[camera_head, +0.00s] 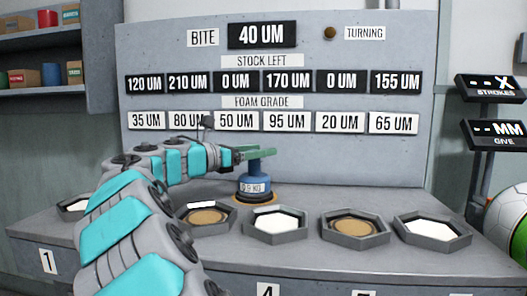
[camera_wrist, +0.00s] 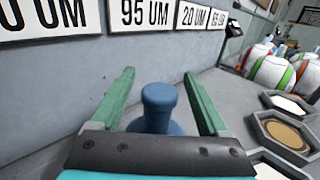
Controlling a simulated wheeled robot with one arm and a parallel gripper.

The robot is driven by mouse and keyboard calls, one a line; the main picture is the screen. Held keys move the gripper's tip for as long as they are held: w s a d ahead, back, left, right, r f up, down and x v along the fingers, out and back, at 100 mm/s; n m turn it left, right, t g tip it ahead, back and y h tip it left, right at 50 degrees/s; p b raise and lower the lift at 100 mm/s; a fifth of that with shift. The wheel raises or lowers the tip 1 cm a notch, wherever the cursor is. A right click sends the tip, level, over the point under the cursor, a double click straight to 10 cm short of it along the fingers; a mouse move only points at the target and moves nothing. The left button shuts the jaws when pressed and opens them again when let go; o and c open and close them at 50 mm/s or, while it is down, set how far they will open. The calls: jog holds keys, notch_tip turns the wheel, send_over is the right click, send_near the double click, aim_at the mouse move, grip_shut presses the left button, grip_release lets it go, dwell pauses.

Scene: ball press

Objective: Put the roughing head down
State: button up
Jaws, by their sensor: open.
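The roughing head, a blue weight-like piece (camera_head: 256,181) with a narrow neck and a label that seems to read 0.9 KG, stands upright at the back of the bench. A thin orange-tan rim (camera_head: 238,199) shows under it. My gripper (camera_head: 259,153) is at its top, with green fingers. In the wrist view my gripper (camera_wrist: 158,74) is open, with one finger on each side of the blue knob (camera_wrist: 160,95). Gaps show between knob and fingers. The lower part of the head is hidden behind my gripper's body in that view.
Hexagonal trays stand along the grey bench front, some with white pads (camera_head: 277,222), others with tan discs (camera_head: 355,227). The panel of number plates (camera_head: 275,160) rises close behind the head. Striped balls (camera_head: 512,222) lie at the right.

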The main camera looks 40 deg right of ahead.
jog(key=a, duration=1)
jog(key=shift+w, duration=0.4)
jog(key=shift+a, duration=0.1)
